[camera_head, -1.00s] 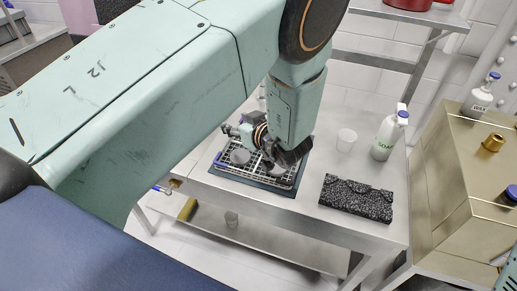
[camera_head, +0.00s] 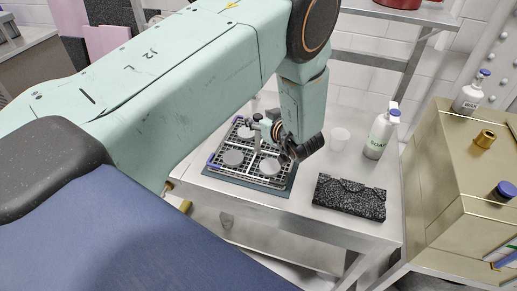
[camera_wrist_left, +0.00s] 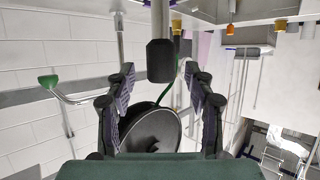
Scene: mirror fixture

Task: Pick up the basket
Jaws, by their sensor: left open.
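The basket (camera_head: 216,168) is a dark wire grid tray with blue bits at its edges. It sits on a dark mat on the steel table and carries several round grey discs. A thin upright post with a small knob (camera_head: 257,118) stands near its middle. My left gripper (camera_head: 280,143) is open over the basket's right side, close to the post; whether it touches the post is unclear. In the left wrist view the two fingers (camera_wrist_left: 163,102) are apart. A dark grey disc (camera_wrist_left: 150,132) and a black cylinder (camera_wrist_left: 160,60) show between and beyond them. My right gripper is not in view.
A black speckled foam block (camera_head: 349,197) lies right of the basket near the table's front edge. A brass-coloured cabinet (camera_head: 462,190) stands at the right.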

